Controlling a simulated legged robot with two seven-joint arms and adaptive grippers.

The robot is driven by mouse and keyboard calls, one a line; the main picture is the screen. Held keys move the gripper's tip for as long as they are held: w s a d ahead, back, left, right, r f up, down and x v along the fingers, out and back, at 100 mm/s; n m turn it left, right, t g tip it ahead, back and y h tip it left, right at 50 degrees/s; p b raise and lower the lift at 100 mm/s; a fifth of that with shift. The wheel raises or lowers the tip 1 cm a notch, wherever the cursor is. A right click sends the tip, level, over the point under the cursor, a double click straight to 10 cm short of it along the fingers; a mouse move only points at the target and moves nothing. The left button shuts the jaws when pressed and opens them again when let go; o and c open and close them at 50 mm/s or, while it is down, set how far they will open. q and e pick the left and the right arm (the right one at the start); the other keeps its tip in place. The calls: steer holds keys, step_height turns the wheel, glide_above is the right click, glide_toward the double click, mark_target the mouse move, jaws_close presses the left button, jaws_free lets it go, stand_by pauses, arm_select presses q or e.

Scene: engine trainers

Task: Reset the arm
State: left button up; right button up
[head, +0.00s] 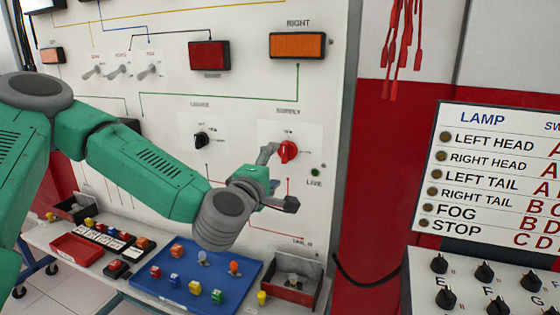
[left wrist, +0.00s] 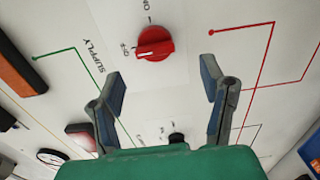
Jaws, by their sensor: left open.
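My left arm (head: 150,175), green with dark grey joints, reaches in from the left across the white panel. My left gripper (head: 280,178) is open and empty in front of the panel, at the supply knob. The red supply knob (head: 288,151) is right by the upper finger in the head view. In the left wrist view the knob (left wrist: 155,43) lies beyond the two spread fingers of the gripper (left wrist: 162,85), between them and a little farther up the picture. I cannot tell whether a finger touches it. My right gripper does not show.
A black lights knob (head: 201,140) and an orange lamp (head: 298,45) are on the panel. Below, a shelf holds a blue tray (head: 165,287) with several small parts and a red bin (head: 298,292). A lamp chart (head: 490,190) and black knobs (head: 484,271) stand at right.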

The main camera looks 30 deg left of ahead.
arm_select(q)
steer(key=shift+s, duration=0.35)
steer(key=s+d+f+m+g+h, duration=0.2)
steer(key=s+d+f+m, duration=0.15)
steer(key=f, duration=0.45)
steer(key=s+d+f+m+g+h, duration=0.25)
steer(key=d+f+m, duration=0.25)
steer(key=f, duration=0.4)
steer(key=s+d+f+m+g+h, duration=0.2)
steer(key=s+d+f+m+g, duration=0.15)
steer(key=f, duration=0.45)
steer(key=s+a+f+m+g+y, duration=0.1)
steer(key=s+a+f+m+g, duration=0.1)
steer(key=s+f+m+g, duration=0.2)
steer(key=s+a+f+m+g+y, duration=0.1)
steer(key=s+f+m+g, duration=0.3)
steer(key=s+f, duration=0.7)
steer(key=s+a+m, duration=0.1)
steer(key=s, duration=0.6)
steer(key=shift+s+f+m+g+b, duration=0.15)
steer(key=shift+s+m+g+b, duration=0.15)
steer(key=shift+g+b, duration=0.1)
